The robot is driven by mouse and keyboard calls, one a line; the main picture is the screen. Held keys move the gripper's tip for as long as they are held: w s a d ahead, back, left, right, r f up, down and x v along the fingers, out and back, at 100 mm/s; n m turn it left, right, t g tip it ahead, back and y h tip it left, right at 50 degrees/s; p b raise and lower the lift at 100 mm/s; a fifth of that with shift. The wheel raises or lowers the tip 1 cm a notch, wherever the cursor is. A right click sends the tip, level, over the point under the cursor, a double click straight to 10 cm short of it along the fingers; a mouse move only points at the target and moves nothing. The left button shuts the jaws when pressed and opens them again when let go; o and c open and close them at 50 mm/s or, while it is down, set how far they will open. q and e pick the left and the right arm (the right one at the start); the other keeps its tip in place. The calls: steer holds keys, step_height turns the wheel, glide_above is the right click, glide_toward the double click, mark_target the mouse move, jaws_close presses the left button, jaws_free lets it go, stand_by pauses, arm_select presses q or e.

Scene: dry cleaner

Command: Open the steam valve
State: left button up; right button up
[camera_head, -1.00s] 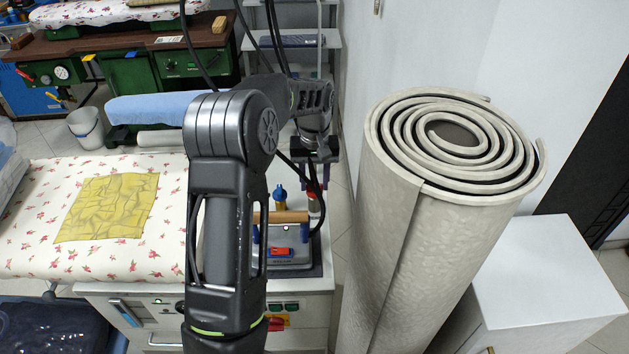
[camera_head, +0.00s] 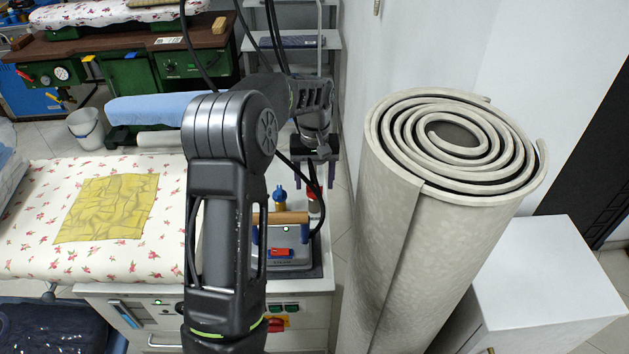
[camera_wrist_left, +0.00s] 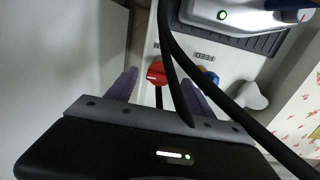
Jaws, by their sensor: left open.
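A red valve knob (camera_head: 315,206) stands at the right edge of the white ironing station, beside the iron rest. In the left wrist view the red knob (camera_wrist_left: 156,72) shows ahead of the jaws, between the two fingers' lines. My left gripper (camera_head: 314,183) is open and points down just above and behind it; I see no contact. A blue valve (camera_head: 280,196) stands to its left, and its blue part (camera_wrist_left: 210,78) shows near the other finger in the wrist view. My right gripper is not in view.
The iron (camera_head: 293,218) with a wooden handle sits in front of the valves. Dark hoses hang across the gripper. A tall rolled carpet (camera_head: 400,250) stands close on the right. A floral ironing board (camera_head: 150,255) with a yellow cloth (camera_head: 108,208) lies left.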

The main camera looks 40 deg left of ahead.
mark_target(314, 186)
arm_select(q)
step_height(314, 186, up, 7)
steer(key=shift+r+b, duration=0.1)
steer(key=shift+b, duration=0.35)
stand_by(0.4)
